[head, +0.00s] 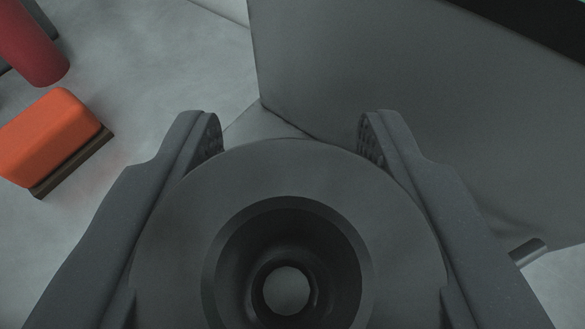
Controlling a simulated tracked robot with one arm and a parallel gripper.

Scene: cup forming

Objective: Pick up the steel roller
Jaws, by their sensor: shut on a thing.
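The steel roller (290,172) fills the lower middle of the head view. It is a dark grey round body seen end-on, with a stepped round hole in its centre. My gripper (290,132) has one finger on each side of the roller, and its jaws are shut on it. The fingertips reach past the roller's far edge. The lower part of the roller is cut off by the picture's bottom edge, and what lies under it is hidden.
A large grey block-like body (420,110) stands just beyond the gripper at the right. An orange block with a brown underside (50,135) and a red cylinder (30,45) are at the left. Pale grey surface (165,60) is clear between them and the grey body.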

